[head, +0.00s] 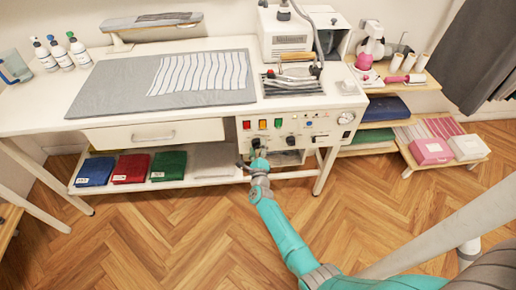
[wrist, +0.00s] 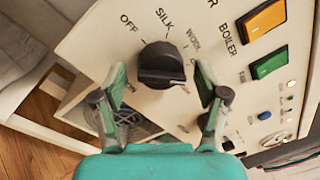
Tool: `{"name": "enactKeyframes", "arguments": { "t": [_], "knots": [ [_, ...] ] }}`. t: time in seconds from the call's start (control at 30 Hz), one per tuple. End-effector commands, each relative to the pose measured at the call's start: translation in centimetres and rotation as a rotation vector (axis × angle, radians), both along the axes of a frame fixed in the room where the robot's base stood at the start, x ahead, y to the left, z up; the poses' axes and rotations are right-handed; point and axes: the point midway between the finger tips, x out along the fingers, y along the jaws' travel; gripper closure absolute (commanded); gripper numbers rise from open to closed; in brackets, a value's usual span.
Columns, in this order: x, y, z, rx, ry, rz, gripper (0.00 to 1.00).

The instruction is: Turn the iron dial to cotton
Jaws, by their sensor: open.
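The iron dial (wrist: 161,65) is a black knob on the cream control panel (head: 292,124), with a ring of labels around it. OFF, SILK and WOOL can be read in the wrist view; a further label is partly hidden behind the right finger. Which label the dial points at I cannot tell. My gripper (wrist: 159,92) is open, with a finger on either side below the dial, apart from it. In the head view my gripper (head: 257,158) is at the panel's lower left and hides the dial.
An orange switch (wrist: 265,18) and a green switch (wrist: 267,62) sit right of the dial on the panel. A drawer (head: 155,134) is left of the panel, and folded cloths (head: 131,168) lie on the shelf below. The wooden floor in front is clear.

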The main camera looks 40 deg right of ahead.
Motion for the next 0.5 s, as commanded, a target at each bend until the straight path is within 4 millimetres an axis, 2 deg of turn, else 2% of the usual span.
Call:
{"name": "enactKeyframes", "arguments": {
  "t": [0.17,0.5],
  "knots": [
    [-0.9,0.7,-0.1,0.001,0.000,0.001,0.27],
    [-5.7,4.3,-0.5,0.001,0.001,0.002,0.27]
  ]
}}
